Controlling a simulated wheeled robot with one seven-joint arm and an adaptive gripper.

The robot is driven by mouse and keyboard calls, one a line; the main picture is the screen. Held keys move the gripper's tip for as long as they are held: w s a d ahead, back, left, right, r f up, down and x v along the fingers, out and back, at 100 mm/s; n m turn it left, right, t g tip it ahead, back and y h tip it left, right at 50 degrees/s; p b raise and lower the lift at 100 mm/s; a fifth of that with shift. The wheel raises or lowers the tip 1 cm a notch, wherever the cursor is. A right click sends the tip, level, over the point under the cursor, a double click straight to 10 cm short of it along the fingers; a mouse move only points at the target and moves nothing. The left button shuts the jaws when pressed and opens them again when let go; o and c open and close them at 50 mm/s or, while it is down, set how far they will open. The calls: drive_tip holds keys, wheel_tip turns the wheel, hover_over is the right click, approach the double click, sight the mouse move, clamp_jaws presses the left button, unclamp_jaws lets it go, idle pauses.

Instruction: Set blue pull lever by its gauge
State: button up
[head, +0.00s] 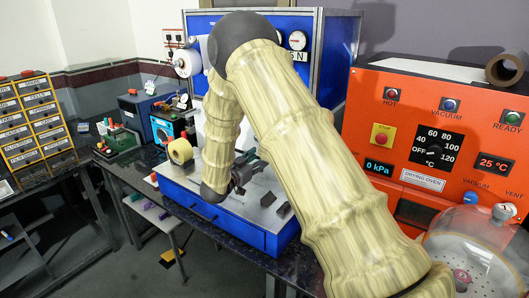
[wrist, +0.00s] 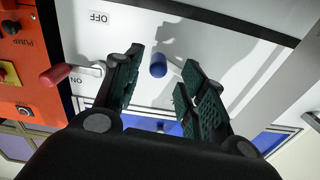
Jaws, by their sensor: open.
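The blue pull lever (wrist: 158,66) shows in the wrist view as a short blue grip on a pale stem, in front of a white panel. My gripper (wrist: 164,60) is open, with one dark green padded finger on each side of the blue grip in the picture; I cannot tell whether either touches it. In the head view my gripper (head: 245,174) is low over the blue-fronted bench unit, and the blue lever cannot be made out there. A round white gauge (head: 298,40) with "5 N" below it is on the blue cabinet; its needle is too small to read.
A red-handled lever (wrist: 56,75) is left of my fingers in the wrist view, by ON and OFF labels. The orange drying oven (head: 375,95) stands right in the head view, with a glass dome (head: 470,255) before it.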

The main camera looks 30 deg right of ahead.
drive_tip(key=shift+p+x, duration=0.5)
drive_tip(key=shift+x, duration=1.7)
drive_tip(key=shift+s, duration=0.1)
clamp_jaws()
